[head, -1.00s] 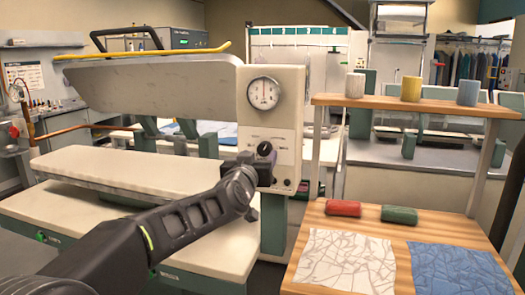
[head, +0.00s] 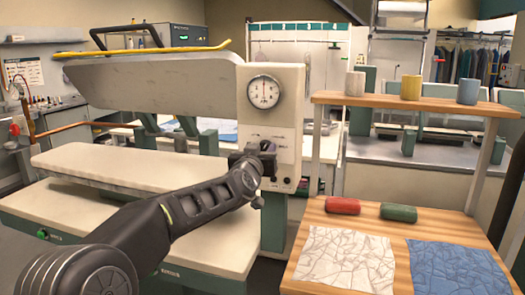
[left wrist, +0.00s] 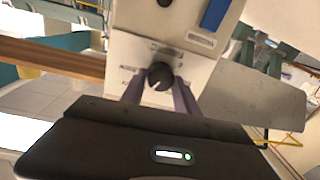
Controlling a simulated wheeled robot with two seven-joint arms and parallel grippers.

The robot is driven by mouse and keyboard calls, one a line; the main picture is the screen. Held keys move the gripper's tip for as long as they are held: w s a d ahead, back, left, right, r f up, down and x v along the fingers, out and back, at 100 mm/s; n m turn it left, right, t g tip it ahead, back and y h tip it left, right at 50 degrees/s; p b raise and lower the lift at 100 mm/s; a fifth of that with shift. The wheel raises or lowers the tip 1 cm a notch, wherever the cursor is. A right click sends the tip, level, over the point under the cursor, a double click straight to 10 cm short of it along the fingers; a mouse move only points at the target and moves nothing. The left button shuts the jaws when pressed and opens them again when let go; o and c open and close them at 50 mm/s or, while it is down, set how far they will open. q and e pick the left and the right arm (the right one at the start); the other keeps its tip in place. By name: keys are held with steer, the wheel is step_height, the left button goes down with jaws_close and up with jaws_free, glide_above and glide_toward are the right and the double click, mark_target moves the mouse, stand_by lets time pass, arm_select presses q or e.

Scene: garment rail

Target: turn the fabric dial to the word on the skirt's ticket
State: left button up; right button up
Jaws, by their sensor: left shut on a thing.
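The fabric dial (left wrist: 160,76) is a round black knob on the pale control panel (head: 285,110) of the press; lettering around it is too small to read surely. My left gripper (left wrist: 160,94) is shut on the dial, one finger on each side. In the head view the left gripper (head: 262,150) covers the dial. Which way the dial's pointer faces is hard to tell. No skirt ticket can be made out. A white creased cloth (head: 343,260) and a blue creased cloth (head: 455,268) lie flat on the wooden table. My right gripper is out of view.
A round gauge (head: 263,92) sits above the dial. The press's upper plate (head: 150,80) and padded board (head: 125,165) are left of the panel. The wooden table (head: 320,222) bears red and green rolls; a shelf (head: 415,107) above it holds three cups.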

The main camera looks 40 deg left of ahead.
arm_select(q)
jaws_close()
steer(key=shift+m+p, duration=0.35)
steer(key=shift+m, duration=0.45)
steer(key=m+p, duration=0.1)
steer(key=m, duration=0.2)
steer(key=shift+d, duration=0.1)
steer(key=m+p, duration=0.1)
steer(key=m, duration=0.2)
steer(key=shift+f+m+t, duration=0.15)
steer(key=shift+m+t, duration=0.25)
steer(key=shift+m, duration=1.4)
